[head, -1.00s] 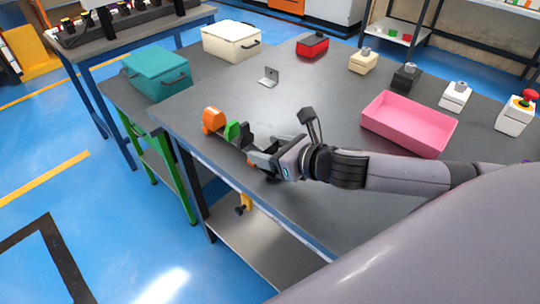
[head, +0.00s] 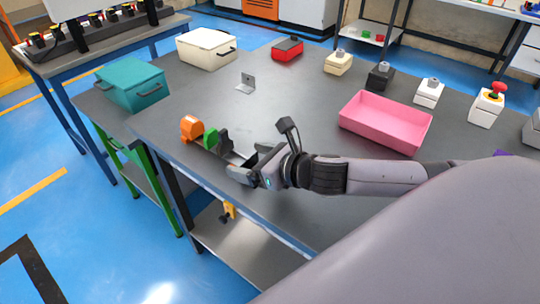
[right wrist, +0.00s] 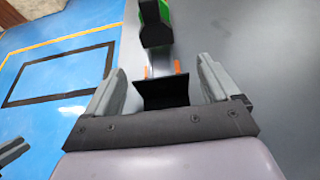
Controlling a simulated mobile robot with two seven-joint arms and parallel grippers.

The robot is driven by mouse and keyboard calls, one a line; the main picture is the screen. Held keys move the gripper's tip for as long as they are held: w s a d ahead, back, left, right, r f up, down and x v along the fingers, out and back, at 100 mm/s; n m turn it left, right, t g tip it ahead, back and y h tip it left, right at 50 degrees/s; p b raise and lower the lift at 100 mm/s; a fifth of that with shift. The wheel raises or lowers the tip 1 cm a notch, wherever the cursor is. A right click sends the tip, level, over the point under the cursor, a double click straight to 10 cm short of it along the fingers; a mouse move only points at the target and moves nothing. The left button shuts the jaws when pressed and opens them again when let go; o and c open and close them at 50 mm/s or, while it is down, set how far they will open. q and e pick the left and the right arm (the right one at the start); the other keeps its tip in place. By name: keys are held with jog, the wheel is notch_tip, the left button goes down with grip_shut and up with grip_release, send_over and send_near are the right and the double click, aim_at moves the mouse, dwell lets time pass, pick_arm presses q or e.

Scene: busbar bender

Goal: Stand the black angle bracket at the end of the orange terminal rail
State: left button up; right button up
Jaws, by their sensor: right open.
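My right gripper (head: 248,163) is open at the near end of the terminal rail; it also shows in the right wrist view (right wrist: 163,85). Between its spread fingers is a black plate-like piece (right wrist: 162,92), seemingly the black angle bracket, with visible gaps to both fingers. Small orange bits (right wrist: 177,67) show just beyond it, where the rail's metal strip begins. The rail carries a black block (head: 224,142), a green block (head: 211,138) and an orange end piece (head: 191,128). My left gripper is out of view.
A pink tray (head: 386,122) stands right of my right gripper. A small grey angled piece (head: 246,83) stands farther back. Several button boxes line the far right, with a red box (head: 287,49) behind. The table's front edge is close to the rail.

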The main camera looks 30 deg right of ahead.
jog(key=b+v, duration=0.1)
jog(key=v, duration=0.9)
jog(key=shift+d+f, duration=0.15)
jog(key=shift+v, duration=0.85)
jog(key=shift+a, duration=0.2)
